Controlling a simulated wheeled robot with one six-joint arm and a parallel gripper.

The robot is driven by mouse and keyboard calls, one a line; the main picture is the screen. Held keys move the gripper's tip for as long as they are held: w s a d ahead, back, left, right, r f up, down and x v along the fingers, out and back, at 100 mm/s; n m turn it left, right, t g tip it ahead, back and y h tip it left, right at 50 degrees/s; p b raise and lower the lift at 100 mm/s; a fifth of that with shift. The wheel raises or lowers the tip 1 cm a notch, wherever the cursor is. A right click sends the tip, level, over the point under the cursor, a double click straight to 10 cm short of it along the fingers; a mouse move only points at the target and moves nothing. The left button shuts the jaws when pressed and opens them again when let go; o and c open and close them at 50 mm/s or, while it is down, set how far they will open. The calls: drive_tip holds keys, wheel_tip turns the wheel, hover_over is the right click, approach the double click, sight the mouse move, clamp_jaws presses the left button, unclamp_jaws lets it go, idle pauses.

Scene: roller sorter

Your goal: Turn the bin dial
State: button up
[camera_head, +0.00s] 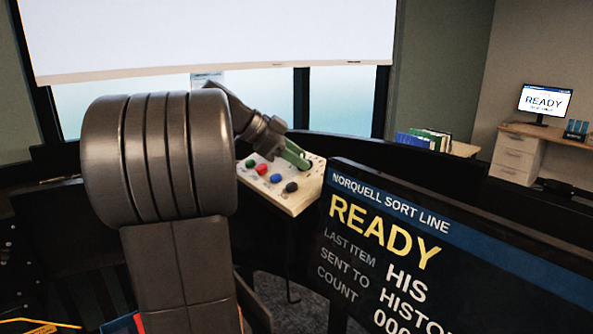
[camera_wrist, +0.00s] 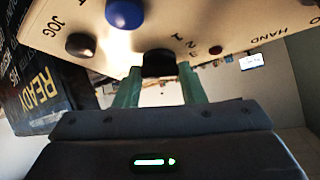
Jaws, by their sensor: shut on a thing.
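The bin dial (camera_wrist: 158,62) is a black knob on a cream control panel (camera_wrist: 215,20), with the numbers 1, 2 and 3 printed beside it. My gripper (camera_wrist: 158,70) has one green finger on each side of the dial and is shut on it. In the head view, my gripper (camera_head: 298,157) reaches down to the right part of the panel (camera_head: 297,205). There the dial is mostly hidden by the fingers, and I cannot tell which number it points to.
The panel carries a green button (camera_head: 250,163), a red button (camera_head: 262,169), a blue button (camera_head: 275,178) and a black knob (camera_head: 291,187) near my gripper. A large screen (camera_head: 430,260) reading READY stands close in front at the right.

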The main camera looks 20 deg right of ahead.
drive_tip(key=n+t+b, duration=0.1)
drive_tip(key=n+b, duration=0.1)
drive_tip(key=n+t+b, duration=0.1)
drive_tip(key=n, duration=0.1)
drive_tip(key=shift+s+f+t, duration=0.2)
drive_tip(key=shift+s+t, duration=0.05)
drive_tip(key=shift+t, duration=0.05)
drive_tip(key=n+t+b, duration=0.1)
drive_tip(key=n, duration=0.2)
drive_tip(key=shift+s+r+t+b, duration=0.1)
drive_tip(key=shift+t+b, duration=0.3)
drive_tip(key=n+t, duration=0.1)
drive_tip(key=n, duration=0.1)
drive_tip(key=n+t+y, duration=0.1)
drive_tip(key=n, duration=0.1)
drive_tip(key=shift+s+d+r+y, duration=0.15)
drive_tip(key=shift+s+r+y, duration=0.05)
drive_tip(key=shift+y, duration=0.1)
drive_tip(key=shift+n+t+y, duration=0.4)
drive_tip(key=shift+n+t, duration=0.1)
drive_tip(key=shift+n, duration=0.7)
drive_tip(key=o, duration=1)
